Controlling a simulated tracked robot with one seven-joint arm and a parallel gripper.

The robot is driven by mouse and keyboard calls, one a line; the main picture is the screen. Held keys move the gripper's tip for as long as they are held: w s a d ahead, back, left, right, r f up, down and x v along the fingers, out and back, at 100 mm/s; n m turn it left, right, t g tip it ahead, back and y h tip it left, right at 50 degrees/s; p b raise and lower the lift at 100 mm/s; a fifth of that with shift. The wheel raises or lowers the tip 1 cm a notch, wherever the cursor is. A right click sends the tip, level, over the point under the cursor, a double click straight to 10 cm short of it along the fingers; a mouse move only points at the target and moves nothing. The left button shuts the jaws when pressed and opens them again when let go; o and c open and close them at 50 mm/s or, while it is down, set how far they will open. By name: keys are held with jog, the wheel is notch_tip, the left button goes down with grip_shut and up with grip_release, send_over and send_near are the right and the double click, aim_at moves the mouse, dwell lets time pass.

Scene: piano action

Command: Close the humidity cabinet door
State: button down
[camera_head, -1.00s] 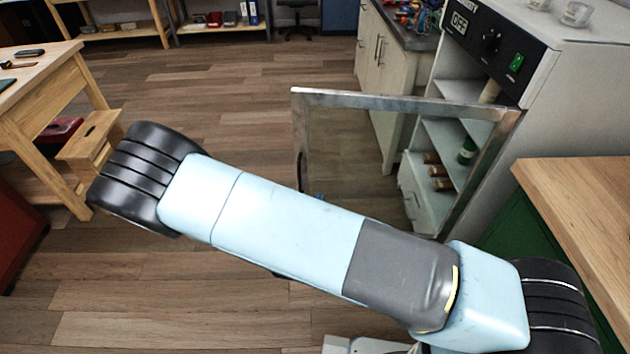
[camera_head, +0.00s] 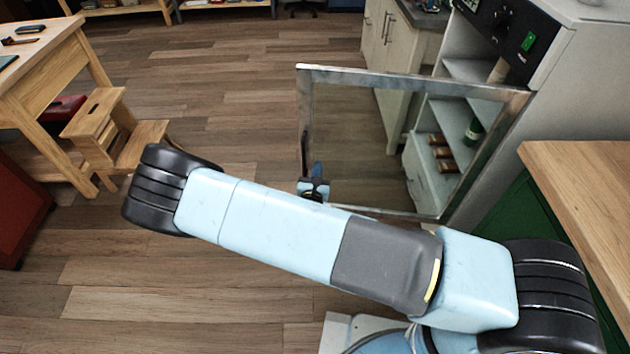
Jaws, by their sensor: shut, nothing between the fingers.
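The humidity cabinet (camera_head: 592,62) stands at the right, its shelves showing. Its glass door (camera_head: 415,80), in a grey metal frame, stands wide open and reaches left from the cabinet. A dark upright handle (camera_head: 305,152) is on the door's free left edge. My gripper (camera_head: 317,170) shows small, blue and black, by the lower part of that free edge, just right of the handle. It looks shut and empty. My arm hides the part below it. I cannot tell which side of the glass it is on, or whether it touches the door.
Brown-capped items and a green bottle (camera_head: 474,131) sit on the cabinet shelves. White cupboards (camera_head: 383,40) stand behind the door. A wooden table edge (camera_head: 590,180) is close at right. A step stool (camera_head: 105,130) and workbench (camera_head: 45,60) are at left. The floor between is clear.

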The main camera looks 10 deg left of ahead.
aim_at(321, 153)
jog(key=shift+w+a, duration=0.1)
jog(key=shift+w, duration=2.2)
